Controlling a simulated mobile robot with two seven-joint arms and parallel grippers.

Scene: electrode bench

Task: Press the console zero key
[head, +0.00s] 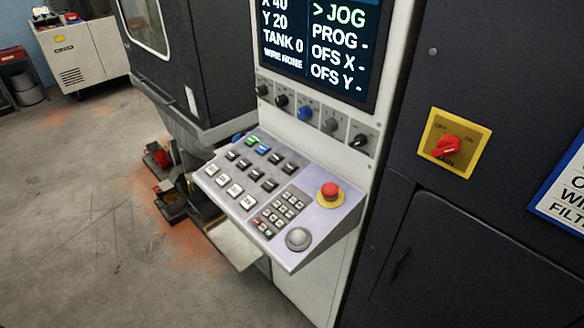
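The sloped grey console (322,221) juts out from the machine's front, a little below the middle of the head view. It has rows of dark keys, a row of white keys (235,190) along its left side, and a small numeric keypad (280,212) with a few coloured keys. Key labels are too small to read, so I cannot tell which is the zero key. The screen (318,40) above shows X 40, Y 20, TANK 0, and a list with the arrow at JOG. Neither of my grippers is in view.
A red emergency button (329,190) on a yellow ring and a grey round knob (298,238) sit on the console's right side. Several knobs (305,112) line the panel below the screen. A red rotary switch (446,146) is on the dark cabinet at right. Open floor (70,220) lies left.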

